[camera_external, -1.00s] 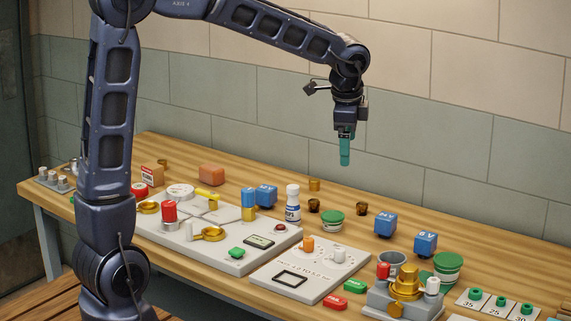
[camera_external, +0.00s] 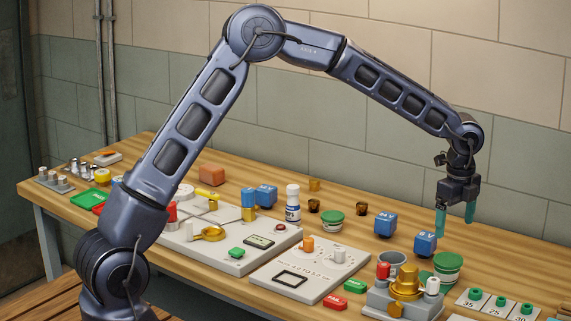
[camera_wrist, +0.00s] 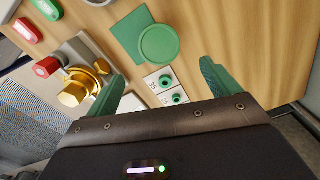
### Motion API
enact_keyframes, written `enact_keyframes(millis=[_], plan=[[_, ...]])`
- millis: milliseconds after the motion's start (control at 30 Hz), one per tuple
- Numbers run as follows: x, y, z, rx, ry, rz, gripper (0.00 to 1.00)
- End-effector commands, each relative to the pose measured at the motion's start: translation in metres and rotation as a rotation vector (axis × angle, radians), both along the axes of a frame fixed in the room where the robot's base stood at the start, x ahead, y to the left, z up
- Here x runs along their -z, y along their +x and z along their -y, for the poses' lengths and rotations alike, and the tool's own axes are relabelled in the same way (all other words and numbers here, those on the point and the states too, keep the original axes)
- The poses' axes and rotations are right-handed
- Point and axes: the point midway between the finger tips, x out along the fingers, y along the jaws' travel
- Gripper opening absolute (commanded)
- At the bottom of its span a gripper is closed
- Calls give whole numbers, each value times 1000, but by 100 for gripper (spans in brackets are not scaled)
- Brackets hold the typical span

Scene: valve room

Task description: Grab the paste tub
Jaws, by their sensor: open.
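A white tub with a green lid (camera_external: 448,263) stands upright on the right part of the bench. Its round green lid (camera_wrist: 152,46) shows in the wrist view, just beyond the space between the fingertips. A smaller green-lidded white tub (camera_external: 332,219) stands near the bench's middle; I cannot tell from labels which one is the paste tub. My gripper (camera_external: 455,223) is open and empty, pointing down above the right part of the bench, apart from the larger tub. Its teal fingers (camera_wrist: 162,82) are spread wide in the wrist view.
A green flat piece (camera_external: 425,278) lies against the larger tub. A grey cup (camera_external: 392,263), a brass-knobbed fixture (camera_external: 405,295) and blue cubes (camera_external: 425,244) stand close by. A numbered card row (camera_external: 497,304) lies to the right.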

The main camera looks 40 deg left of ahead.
Motion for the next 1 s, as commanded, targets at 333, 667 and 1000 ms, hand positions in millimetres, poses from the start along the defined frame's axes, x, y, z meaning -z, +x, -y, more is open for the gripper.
enact_keyframes(millis=[333, 667, 1000], plan=[[32, 0, 3, 11, 0, -5, 88], [62, 1, 2, 9, -1, -3, 88], [102, 0, -1, 10, 0, -5, 88]])
